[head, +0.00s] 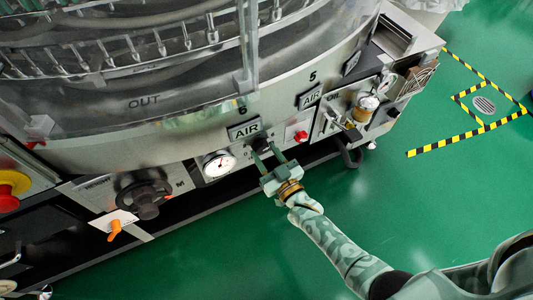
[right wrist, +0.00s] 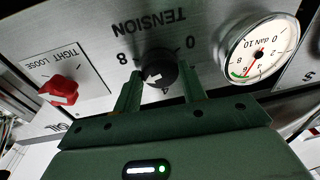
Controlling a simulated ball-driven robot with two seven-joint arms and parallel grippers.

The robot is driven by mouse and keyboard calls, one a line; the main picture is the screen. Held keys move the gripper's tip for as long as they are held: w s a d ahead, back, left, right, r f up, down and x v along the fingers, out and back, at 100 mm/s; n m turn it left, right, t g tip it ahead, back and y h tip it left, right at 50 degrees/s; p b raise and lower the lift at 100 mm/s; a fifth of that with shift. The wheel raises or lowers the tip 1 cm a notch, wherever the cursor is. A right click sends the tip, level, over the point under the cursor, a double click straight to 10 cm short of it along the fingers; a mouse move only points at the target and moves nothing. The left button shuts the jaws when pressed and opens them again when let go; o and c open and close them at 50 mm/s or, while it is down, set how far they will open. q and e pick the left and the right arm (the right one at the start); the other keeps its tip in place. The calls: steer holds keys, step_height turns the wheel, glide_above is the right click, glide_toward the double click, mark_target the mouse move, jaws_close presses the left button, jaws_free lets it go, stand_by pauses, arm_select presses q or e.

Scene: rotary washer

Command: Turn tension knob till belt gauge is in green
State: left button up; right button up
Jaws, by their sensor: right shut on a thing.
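The black tension knob (right wrist: 157,71) with a white pointer sits on a metal panel marked TENSION in the right wrist view. It also shows in the head view (head: 259,143) under the AIR 6 plate. My right gripper (right wrist: 160,84) is shut on the knob, one finger on each side. In the head view my right gripper (head: 266,154) reaches the panel from the lower right. The round white belt gauge (right wrist: 258,48) has a red needle pointing toward the lower left, close to a green band; whether it lies inside the band is hard to tell. The gauge also shows left of the knob (head: 219,164).
A red lever (right wrist: 60,90) marked TIGHT and LOOSE sits beside the knob. A black handwheel (head: 147,197), an orange lever (head: 114,229) and a red emergency button (head: 8,197) are further left. The green floor (head: 210,260) in front is clear.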

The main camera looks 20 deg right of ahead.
arm_select(q)
steer(key=shift+s, duration=0.15)
arm_select(e)
steer(key=shift+f, duration=0.15)
steer(key=shift+s, duration=0.1)
steer(key=o, duration=1)
steer(key=shift+c, duration=0.2)
steer(key=shift+s, duration=0.1)
steer(key=shift+s+d+p, duration=0.2)
steer(key=shift+s+p, duration=0.45)
steer(key=shift+s, duration=0.6)
arm_select(q)
steer(key=s+f+g+p, duration=0.2)
steer(key=s+f+p, duration=0.1)
steer(key=s+f, duration=0.4)
steer(key=s, duration=0.2)
steer(key=shift+s+a+f+n+h, duration=0.25)
steer(key=shift+s+a+n+h, duration=0.05)
steer(key=shift+s+a, duration=0.1)
arm_select(e)
steer(key=s+d+f, duration=0.1)
steer(key=s, duration=1.2)
steer(key=shift+s+d+f, duration=0.2)
steer(key=shift+d+f, duration=0.05)
steer(key=shift+d, duration=0.05)
